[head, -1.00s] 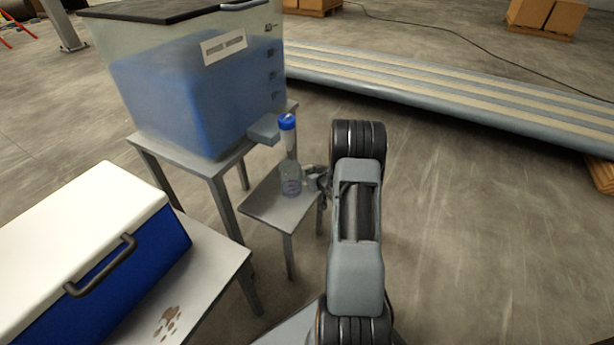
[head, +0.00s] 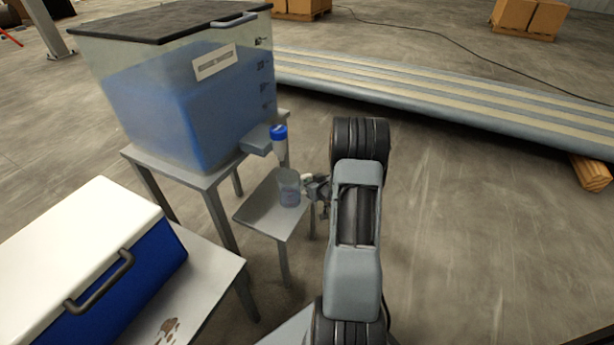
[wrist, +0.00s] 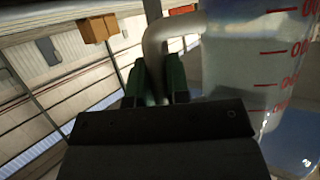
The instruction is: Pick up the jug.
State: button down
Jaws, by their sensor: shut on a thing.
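The jug (head: 289,188) is a clear vessel in the head view, at the right side of the small grey table (head: 262,212). The wrist view shows its clear wall with red marks (wrist: 285,52) at the right, with clear liquid inside. Its pale curved handle (wrist: 155,42) runs between the green fingers of my gripper (wrist: 160,82). My gripper is shut on this handle, to the right of the jug in the head view (head: 312,184). I cannot tell whether the jug's base touches the table.
A large tank of blue liquid (head: 150,115) stands on a table behind, its blue-topped tap (head: 278,133) jutting out above and left of the jug. A blue and white cooler (head: 85,260) sits at left front.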

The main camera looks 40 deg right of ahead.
jog(key=s+a+p, duration=0.1)
jog(key=s+p, duration=0.1)
jog(key=s, duration=1.1)
jog(key=shift+s+a, duration=0.1)
jog(key=shift+s, duration=0.05)
dwell(2.0)
